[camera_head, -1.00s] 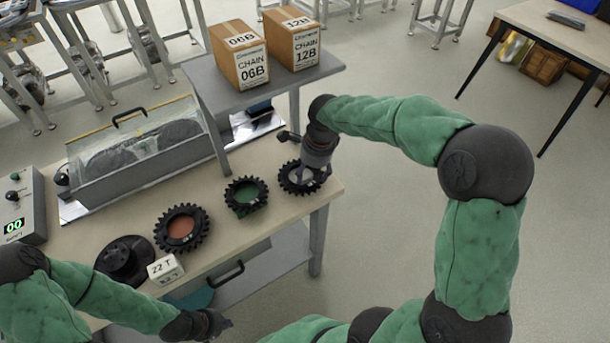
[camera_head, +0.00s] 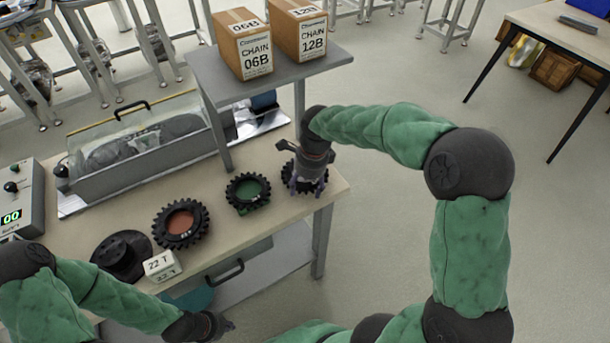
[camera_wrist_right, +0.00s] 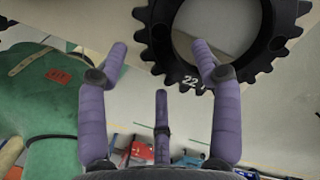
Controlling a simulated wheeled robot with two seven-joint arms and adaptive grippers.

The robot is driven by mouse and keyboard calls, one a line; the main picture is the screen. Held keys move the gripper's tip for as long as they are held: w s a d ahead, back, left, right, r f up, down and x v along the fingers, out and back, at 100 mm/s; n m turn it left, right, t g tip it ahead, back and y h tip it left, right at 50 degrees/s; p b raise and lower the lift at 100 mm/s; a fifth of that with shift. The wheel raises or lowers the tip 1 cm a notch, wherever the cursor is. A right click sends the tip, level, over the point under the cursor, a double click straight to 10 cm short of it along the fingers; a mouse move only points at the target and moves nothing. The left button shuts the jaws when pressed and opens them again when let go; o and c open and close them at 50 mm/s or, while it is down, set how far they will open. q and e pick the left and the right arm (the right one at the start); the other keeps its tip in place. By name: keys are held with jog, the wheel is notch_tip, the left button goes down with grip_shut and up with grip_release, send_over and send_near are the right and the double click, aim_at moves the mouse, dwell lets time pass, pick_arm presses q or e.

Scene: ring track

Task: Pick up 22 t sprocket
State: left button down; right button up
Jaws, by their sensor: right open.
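The 22 t sprocket, a dark toothed ring (camera_head: 287,177) marked "22" in the wrist view (camera_wrist_right: 157,36), lies flat at the right end of the bench. In the head view my right gripper (camera_head: 307,188) is over it and hides most of it.
On the bench (camera_head: 215,240) are a green-centred sprocket (camera_head: 236,194), an orange-centred sprocket (camera_head: 163,222), a black hub (camera_head: 122,256) and a "22 T" block (camera_head: 161,266). The shelf (camera_head: 215,78) with two chain boxes (camera_head: 243,45) stands behind. Open floor lies right.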

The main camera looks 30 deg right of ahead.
grip_shut()
jog(key=shift+w, duration=0.1)
jog(key=shift+r, duration=0.15)
